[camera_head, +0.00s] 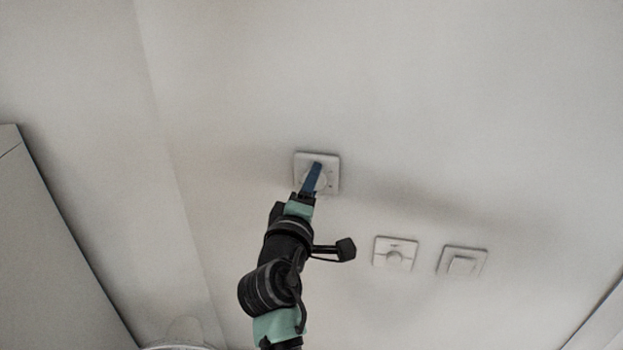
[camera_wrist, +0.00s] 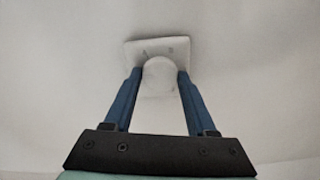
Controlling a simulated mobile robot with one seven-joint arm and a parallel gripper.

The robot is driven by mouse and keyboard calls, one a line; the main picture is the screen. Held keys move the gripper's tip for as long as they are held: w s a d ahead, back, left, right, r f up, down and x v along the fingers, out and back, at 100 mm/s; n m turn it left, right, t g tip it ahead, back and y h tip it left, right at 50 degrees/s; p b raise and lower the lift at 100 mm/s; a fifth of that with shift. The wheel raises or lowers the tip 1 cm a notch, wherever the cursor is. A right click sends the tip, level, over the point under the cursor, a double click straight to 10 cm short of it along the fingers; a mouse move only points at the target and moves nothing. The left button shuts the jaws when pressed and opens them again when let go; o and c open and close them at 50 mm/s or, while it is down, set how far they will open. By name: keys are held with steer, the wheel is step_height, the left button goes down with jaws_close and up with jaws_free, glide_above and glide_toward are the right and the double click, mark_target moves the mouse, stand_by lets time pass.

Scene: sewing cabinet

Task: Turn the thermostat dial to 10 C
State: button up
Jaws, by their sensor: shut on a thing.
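The thermostat is a white square plate (camera_head: 331,160) on the wall in the middle of the head view. It also shows in the wrist view, as a plate (camera_wrist: 183,46) with a round white dial (camera_wrist: 160,74) on it. My gripper (camera_head: 316,170) reaches up to the plate, and its blue fingers cover part of the dial. In the wrist view my gripper (camera_wrist: 160,72) has one finger on each side of the dial and is shut on it. The scale marks are too small and blurred to read, so I cannot tell the dial's setting.
A pale cabinet-like panel (camera_head: 45,250) stands at the left.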

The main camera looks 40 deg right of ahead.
steer(key=shift+n+p, duration=0.5)
steer(key=shift+n, duration=0.5)
steer(key=o, duration=1.4)
steer(key=shift+b+v, duration=2.2)
steer(key=shift+v, duration=4.3)
